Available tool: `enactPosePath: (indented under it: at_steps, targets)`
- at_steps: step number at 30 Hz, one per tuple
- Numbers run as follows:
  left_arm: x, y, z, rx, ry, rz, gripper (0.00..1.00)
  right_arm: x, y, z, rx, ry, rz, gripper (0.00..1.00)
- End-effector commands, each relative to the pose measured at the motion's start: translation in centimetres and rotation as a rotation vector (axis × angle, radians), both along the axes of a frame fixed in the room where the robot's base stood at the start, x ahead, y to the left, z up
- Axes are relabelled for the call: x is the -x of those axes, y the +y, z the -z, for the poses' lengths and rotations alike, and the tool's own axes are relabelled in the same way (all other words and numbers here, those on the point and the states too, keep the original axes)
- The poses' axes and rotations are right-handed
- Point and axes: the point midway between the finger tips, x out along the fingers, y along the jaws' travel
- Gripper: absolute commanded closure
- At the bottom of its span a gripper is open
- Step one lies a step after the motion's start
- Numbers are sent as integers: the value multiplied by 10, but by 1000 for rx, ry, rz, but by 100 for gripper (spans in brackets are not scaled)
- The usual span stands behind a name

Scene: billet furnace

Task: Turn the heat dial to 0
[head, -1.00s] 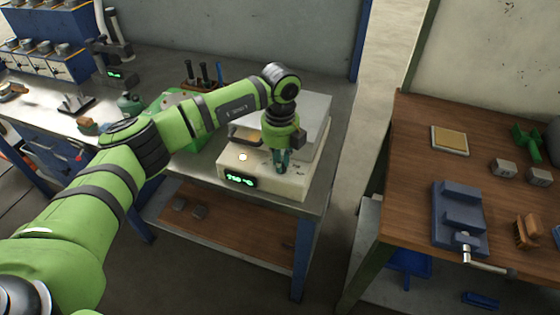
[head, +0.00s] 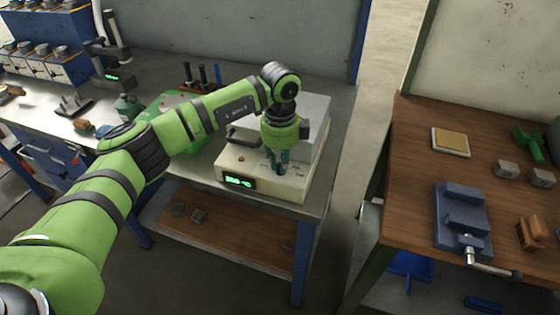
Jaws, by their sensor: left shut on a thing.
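The billet furnace (head: 237,163) is a cream and grey box on the metal bench. Its front panel has a green digital display (head: 239,182), whose digits are too small to read surely, and a small amber lamp (head: 241,158). My left gripper (head: 278,170) points down at the right part of the panel, its dark teal fingers shut on the heat dial. The dial itself is mostly hidden between the fingers. Small markings show on the panel around the fingertips. My right gripper is not in view.
A green toolbox-like case (head: 170,101) and upright tools (head: 203,75) stand behind my left arm. A wooden bench (head: 410,170) at right holds a blue vise (head: 462,215), a brush and small blocks. A gap of floor separates the benches.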

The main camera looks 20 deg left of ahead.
Motion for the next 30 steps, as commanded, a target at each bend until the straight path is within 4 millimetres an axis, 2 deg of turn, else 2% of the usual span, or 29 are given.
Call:
enactPosePath:
  at_steps: [16,17,18,19,30]
  targets:
    - [0,1,0,-1,0,-29,100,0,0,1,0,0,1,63]
    - [0,0,0,-1,0,-29,79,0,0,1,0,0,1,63]
    - [0,1,0,-1,0,-29,63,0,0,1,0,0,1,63]
    - [0,1,0,-1,0,-28,59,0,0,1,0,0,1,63]
    - [0,0,-3,-1,-1,-26,59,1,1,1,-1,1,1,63]
